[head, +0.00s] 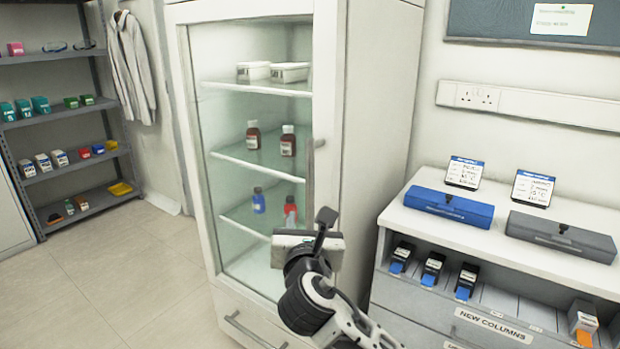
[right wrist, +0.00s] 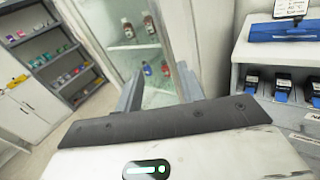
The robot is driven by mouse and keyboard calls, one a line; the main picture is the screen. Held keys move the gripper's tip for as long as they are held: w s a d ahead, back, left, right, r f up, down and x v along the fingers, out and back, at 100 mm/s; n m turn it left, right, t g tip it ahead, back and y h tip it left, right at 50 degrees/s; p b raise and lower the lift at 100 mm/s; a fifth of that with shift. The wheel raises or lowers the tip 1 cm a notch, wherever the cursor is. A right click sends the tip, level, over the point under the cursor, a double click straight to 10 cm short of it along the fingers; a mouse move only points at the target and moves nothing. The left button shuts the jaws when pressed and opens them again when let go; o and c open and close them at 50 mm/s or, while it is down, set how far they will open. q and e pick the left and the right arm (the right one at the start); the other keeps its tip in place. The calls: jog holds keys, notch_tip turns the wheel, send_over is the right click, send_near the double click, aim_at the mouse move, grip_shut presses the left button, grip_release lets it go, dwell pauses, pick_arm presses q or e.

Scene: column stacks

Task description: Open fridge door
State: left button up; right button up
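The tall white fridge (head: 373,100) stands in the middle of the head view. Its glass door (head: 228,125) looks closed, with bottles and white tubs visible behind the glass. A slim vertical handle (head: 311,165) sits on the door's right side. My right gripper (head: 322,222) is in front of the lower right part of the door, near the handle's lower end. The glass door also shows in the right wrist view (right wrist: 112,40). There the right gripper's fingers (right wrist: 160,88) stand apart, with nothing clearly held between them. Contact with the handle cannot be told. My left gripper is not in view.
A white cabinet (head: 520,252) right of the fridge carries a blue case (head: 449,206) and a grey case (head: 560,236). A drawer with a bar handle (head: 245,330) is below the door. A shelf rack (head: 75,165) stands far left. Floor (head: 130,265) before the fridge's left is clear.

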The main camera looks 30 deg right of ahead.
aim_at(309, 179)
jog(key=shift+n+h, duration=0.3)
jog(key=x, duration=0.5)
jog(key=r+x, duration=0.1)
jog(key=x, duration=1)
jog(key=shift+d+r, duration=0.3)
jog(key=shift+r, duration=0.05)
grip_shut()
jog(key=shift+a, duration=0.1)
